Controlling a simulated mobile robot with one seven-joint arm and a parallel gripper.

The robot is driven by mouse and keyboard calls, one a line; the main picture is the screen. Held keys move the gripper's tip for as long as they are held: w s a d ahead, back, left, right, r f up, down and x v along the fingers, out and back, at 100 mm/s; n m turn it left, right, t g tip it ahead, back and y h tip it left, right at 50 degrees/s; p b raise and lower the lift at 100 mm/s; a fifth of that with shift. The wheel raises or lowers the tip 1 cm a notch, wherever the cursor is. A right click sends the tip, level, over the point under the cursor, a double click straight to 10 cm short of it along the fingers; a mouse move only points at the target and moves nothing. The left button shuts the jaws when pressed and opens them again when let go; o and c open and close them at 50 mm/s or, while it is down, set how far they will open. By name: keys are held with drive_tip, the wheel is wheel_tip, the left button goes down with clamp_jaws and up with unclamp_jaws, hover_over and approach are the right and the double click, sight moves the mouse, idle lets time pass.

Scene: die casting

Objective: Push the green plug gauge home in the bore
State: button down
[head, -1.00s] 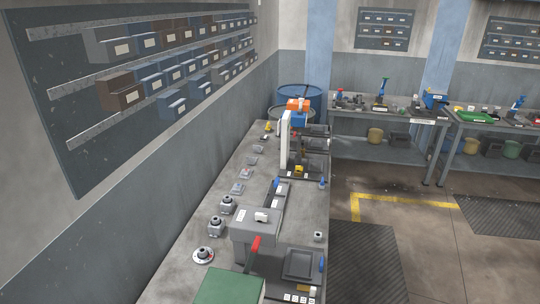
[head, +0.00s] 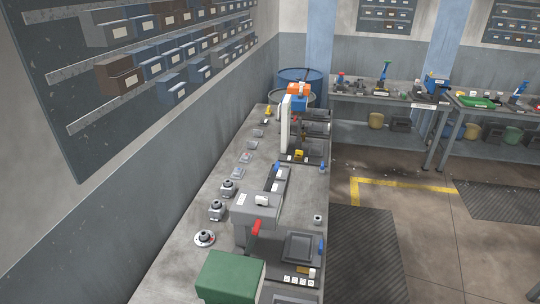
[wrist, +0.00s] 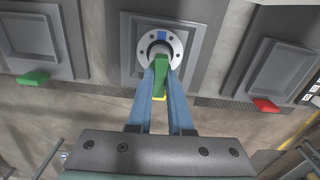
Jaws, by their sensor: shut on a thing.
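In the wrist view my gripper (wrist: 160,80) has its two blue fingers shut on the green plug gauge (wrist: 161,68). The gauge points at a pale round flange (wrist: 177,44) with a dark bore. Its far end overlaps the lower part of the bore opening. How deep it sits is hidden by the gauge and fingertips. A yellow edge (wrist: 159,99) shows between the fingers. My gripper and the gauge cannot be made out in the head view.
The flange sits on a grey recessed panel (wrist: 130,60). A green tab (wrist: 34,79) is at left and a red tab (wrist: 265,105) at right. In the head view a long bench (head: 190,268) carries several fixtures and a green box (head: 232,278); open floor lies to its right.

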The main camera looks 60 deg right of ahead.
drive_tip(key=shift+f+b, duration=1.2)
drive_tip(key=shift+f, duration=0.3)
drive_tip(key=shift+r, duration=0.15)
drive_tip(key=shift+r+p, duration=1.1)
drive_tip(key=shift+p, duration=0.2)
drive_tip(key=shift+p, duration=0.35)
idle(0.7)
drive_tip(key=shift+f+b, duration=1.05)
drive_tip(key=shift+f, duration=0.25)
drive_tip(key=c, duration=0.8)
unclamp_jaws()
drive_tip(key=shift+o, duration=0.2)
drive_tip(key=shift+r, duration=0.15)
wheel_tip(320, 180, up, 13)
drive_tip(key=b, duration=0.1)
